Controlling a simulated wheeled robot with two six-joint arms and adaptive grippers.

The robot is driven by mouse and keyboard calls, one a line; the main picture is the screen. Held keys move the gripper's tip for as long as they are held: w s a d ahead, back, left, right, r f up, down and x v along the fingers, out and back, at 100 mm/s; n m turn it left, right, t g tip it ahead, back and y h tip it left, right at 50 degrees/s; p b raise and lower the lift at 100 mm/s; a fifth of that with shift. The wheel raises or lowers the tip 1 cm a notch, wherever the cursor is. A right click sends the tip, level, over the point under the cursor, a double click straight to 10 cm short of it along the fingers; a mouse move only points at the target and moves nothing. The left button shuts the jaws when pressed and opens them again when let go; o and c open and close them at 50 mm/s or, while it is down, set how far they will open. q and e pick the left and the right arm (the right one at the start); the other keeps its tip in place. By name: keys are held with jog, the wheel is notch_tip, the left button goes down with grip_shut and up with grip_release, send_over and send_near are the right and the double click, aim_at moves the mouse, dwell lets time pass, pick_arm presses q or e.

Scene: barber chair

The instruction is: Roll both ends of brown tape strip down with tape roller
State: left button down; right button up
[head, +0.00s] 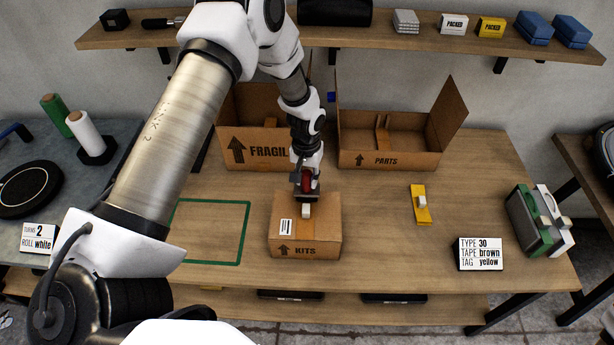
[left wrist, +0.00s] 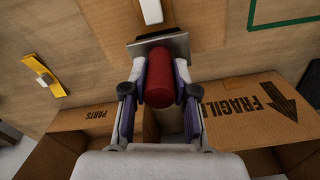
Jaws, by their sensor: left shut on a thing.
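My left gripper (head: 306,182) is shut on a red cylindrical handle (left wrist: 159,86), which I take to be the tape roller's. My right gripper is not in view.
Open FRAGILE (head: 262,153) and PARTS (head: 390,160) boxes stand behind. A yellow piece with a white block (head: 420,205), a sign (head: 480,254) and green and white dispensers (head: 538,220) are to the right. A green outline (head: 243,232) marks clear table left.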

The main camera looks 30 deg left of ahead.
pick_arm(q)
jog(key=shift+f, duration=0.4)
dwell(0.6)
jog(key=shift+w+b, duration=0.1)
jog(key=shift+b, duration=0.2)
jog(key=shift+w+a, duration=0.25)
jog(key=shift+w, duration=0.1)
jog(key=shift+w+a+b, duration=0.3)
jog(key=shift+w+b, duration=0.1)
jog(key=shift+w, duration=0.05)
jog(key=shift+r, duration=0.1)
notch_tip(320, 180, up, 6)
jog(key=p, duration=0.4)
jog(key=shift+p, duration=0.4)
